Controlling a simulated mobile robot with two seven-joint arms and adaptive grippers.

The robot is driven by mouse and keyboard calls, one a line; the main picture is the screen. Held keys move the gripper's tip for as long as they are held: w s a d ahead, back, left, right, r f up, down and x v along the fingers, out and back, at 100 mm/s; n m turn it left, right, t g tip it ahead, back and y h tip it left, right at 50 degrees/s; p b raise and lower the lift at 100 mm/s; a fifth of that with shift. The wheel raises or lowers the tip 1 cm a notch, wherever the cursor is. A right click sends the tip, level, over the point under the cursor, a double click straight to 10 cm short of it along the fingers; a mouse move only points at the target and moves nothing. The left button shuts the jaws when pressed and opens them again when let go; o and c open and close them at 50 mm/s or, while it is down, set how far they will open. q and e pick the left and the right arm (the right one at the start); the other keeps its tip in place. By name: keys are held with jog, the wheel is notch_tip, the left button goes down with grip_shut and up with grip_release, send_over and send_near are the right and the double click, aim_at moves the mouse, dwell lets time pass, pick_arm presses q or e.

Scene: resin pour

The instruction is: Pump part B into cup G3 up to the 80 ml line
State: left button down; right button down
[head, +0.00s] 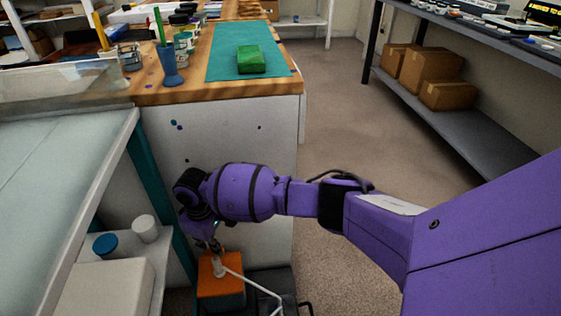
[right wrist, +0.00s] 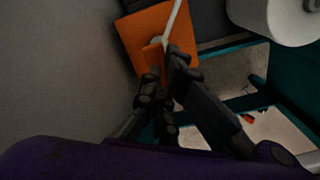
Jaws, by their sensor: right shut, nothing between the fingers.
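An orange container (head: 221,293) stands low beside the white cabinet. A white pump (head: 219,266) with a long thin spout (head: 250,284) rises from its top, the spout slanting down to the right. My right gripper (head: 215,248) is shut and empty, pointing down just over the pump head. In the right wrist view, its fingers (right wrist: 165,68) are together close to the pump on the orange container (right wrist: 142,28); I cannot tell whether they touch it. The spout's outlet is unclear. No cup marked G3 and no 80 ml line can be made out. My left gripper is not in view.
A white cylinder (head: 145,229) and a blue-topped container (head: 105,245) stand on a shelf left of the orange container. A teal frame post (head: 160,195) is close to my right gripper. The wooden bench (head: 205,90) holds a green block (head: 251,59). The floor (head: 335,120) is clear.

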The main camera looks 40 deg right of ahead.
aim_at(213, 252)
dwell(0.3)
jog(key=shift+f+b, duration=0.5)
jog(key=shift+f, duration=1.15)
jog(key=shift+r+p, duration=1.65)
jog(key=shift+r, duration=0.25)
jog(key=shift+f, duration=0.15)
jog(key=shift+f, duration=0.1)
jog(key=shift+f+b, duration=0.75)
jog(key=shift+f, duration=0.85)
jog(key=shift+r+p, duration=1.55)
jog(key=shift+r, duration=0.3)
jog(key=shift+f, duration=0.15)
